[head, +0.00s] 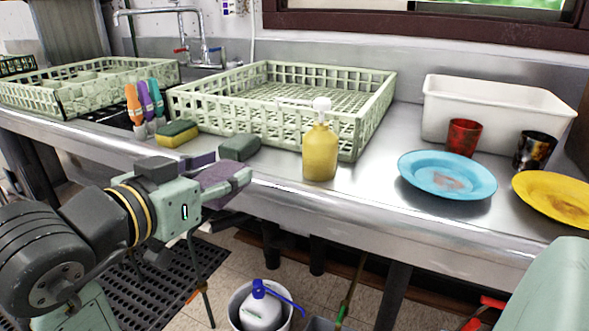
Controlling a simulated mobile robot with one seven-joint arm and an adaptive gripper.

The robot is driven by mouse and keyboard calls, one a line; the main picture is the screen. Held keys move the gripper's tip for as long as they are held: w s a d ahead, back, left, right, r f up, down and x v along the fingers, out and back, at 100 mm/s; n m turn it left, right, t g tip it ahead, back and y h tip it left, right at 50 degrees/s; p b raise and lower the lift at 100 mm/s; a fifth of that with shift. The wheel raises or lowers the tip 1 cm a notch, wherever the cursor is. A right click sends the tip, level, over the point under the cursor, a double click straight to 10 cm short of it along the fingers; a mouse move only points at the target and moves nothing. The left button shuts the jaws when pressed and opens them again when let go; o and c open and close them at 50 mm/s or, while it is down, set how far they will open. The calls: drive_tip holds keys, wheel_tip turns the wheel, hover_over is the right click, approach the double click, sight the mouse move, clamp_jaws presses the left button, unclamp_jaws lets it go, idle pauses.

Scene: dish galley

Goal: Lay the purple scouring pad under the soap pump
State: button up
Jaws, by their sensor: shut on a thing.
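The purple scouring pad (215,173) is held in my gripper (238,181), which is shut on it. The pad is in front of the counter's front edge, left of the middle of the head view, and my gripper's fingers hide part of it. The soap pump (320,153) is a yellow bottle with a white pump top. It stands upright on the metal counter (372,208), to the right of my gripper and apart from it.
A grey-green pad (239,147) and a yellow-green sponge (177,133) lie behind my gripper. A pale green rack (345,137) stands behind the pump. A blue plate (447,175), yellow plate (560,197), red cup (463,137) and white tub (495,105) are to the right.

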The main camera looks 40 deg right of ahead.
drive_tip(key=shift+d+f, duration=0.1)
drive_tip(key=shift+d, duration=0.3)
drive_tip(key=r+x, duration=0.1)
drive_tip(key=x, duration=0.4)
drive_tip(key=r+x, duration=0.1)
drive_tip(key=x, duration=0.5)
drive_tip(key=r+p+x, duration=0.1)
drive_tip(key=x, duration=0.4)
drive_tip(key=shift+w+d+r, duration=0.1)
drive_tip(key=shift+w+d, duration=0.25)
drive_tip(key=shift+d, duration=0.25)
drive_tip(key=shift+f, duration=1.75)
drive_tip(key=shift+f, duration=0.1)
drive_tip(key=shift+f, duration=0.15)
drive_tip(key=o, duration=0.6)
drive_tip(key=shift+c, duration=0.2)
